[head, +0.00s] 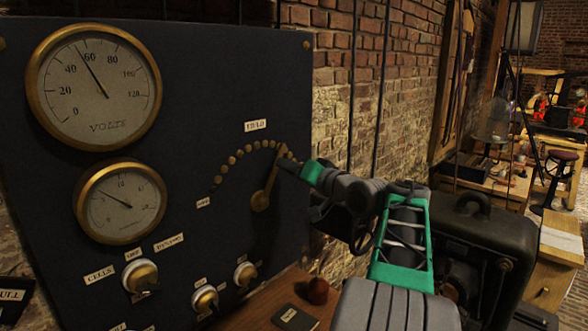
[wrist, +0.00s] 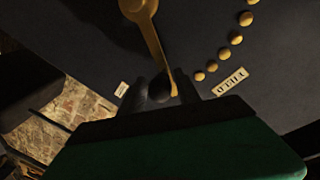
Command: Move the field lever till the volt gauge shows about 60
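The volt gauge (head: 95,88) is the upper brass-rimmed dial on the dark panel; its needle points just left of the 60 mark. The brass field lever (head: 264,190) points up and slightly right from its pivot, at the right end of an arc of brass studs. My gripper (head: 283,162) is at the lever's upper end in the head view. In the wrist view the field lever (wrist: 152,45) runs down to a dark knob (wrist: 160,88) between my two fingers (wrist: 160,92). The fingers appear closed on it, though their contact is dim.
A second brass gauge (head: 120,200) sits below the volt gauge. Several knobs (head: 140,277) line the panel's lower part. A wooden shelf (head: 265,310) holds a dark booklet (head: 295,317). A dark case (head: 475,235) stands right of the panel, beyond my arm.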

